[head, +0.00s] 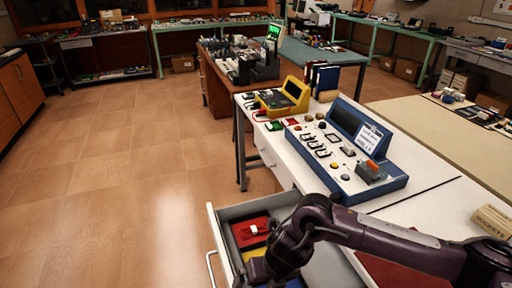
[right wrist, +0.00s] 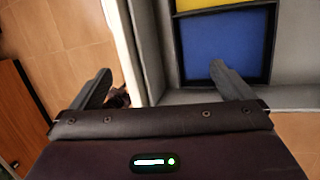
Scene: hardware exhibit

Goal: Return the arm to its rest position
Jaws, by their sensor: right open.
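My right arm (head: 385,238) reaches in from the right over an open white drawer (head: 216,238), its hand end pointing down. The arm hides part of the drawer. In the right wrist view my right gripper (right wrist: 160,72) is open, with nothing between its fingers. One finger is over the floor side of the drawer wall and the other overlaps the edge of a blue compartment (right wrist: 212,48). My left gripper is not in view.
A red compartment (head: 246,241) in the drawer holds a small red and white item. A blue console (head: 395,183) with buttons and a yellow device (head: 292,89) stand on the white counter. A brown worktable stands behind. The floor at left is clear.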

